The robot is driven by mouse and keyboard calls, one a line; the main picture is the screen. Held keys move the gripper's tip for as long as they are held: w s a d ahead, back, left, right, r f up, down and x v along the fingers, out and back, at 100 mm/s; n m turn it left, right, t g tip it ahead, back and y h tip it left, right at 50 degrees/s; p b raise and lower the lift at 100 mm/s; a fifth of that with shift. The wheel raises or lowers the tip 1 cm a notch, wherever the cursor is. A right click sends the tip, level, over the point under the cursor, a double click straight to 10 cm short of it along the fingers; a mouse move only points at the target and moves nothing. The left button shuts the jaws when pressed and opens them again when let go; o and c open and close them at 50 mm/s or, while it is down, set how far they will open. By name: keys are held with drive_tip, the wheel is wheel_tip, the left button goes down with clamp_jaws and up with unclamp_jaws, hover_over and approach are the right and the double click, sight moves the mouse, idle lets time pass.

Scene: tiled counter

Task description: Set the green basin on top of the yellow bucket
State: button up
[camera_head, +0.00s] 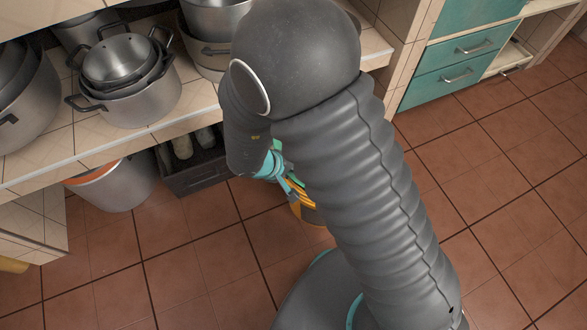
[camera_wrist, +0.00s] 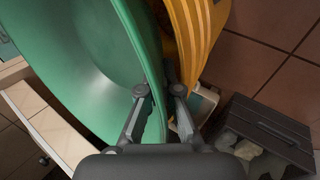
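The green basin (camera_wrist: 75,60) fills the left of the wrist view, and its rim runs between the fingers of my gripper (camera_wrist: 160,92). One finger is on its inner side and the other on its outer side. The yellow bucket (camera_wrist: 205,30) is just beyond the rim, very close to the basin; I cannot tell whether they touch. In the head view my arm hides most of both. Only a sliver of the basin (camera_head: 277,145) and a part of the bucket (camera_head: 309,213) on the floor show beside my gripper (camera_head: 283,175).
Metal pots (camera_head: 130,85) stand on the tiled counter (camera_head: 50,155). Below it are a pale bucket (camera_head: 115,185) and a dark crate (camera_head: 200,175), also in the wrist view (camera_wrist: 265,130). Teal drawers (camera_head: 455,70) are at the upper right. The floor at right is clear.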

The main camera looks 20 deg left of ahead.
drive_tip(key=o, duration=0.5)
drive_tip(key=shift+o, duration=0.2)
drive_tip(key=v, duration=1.2)
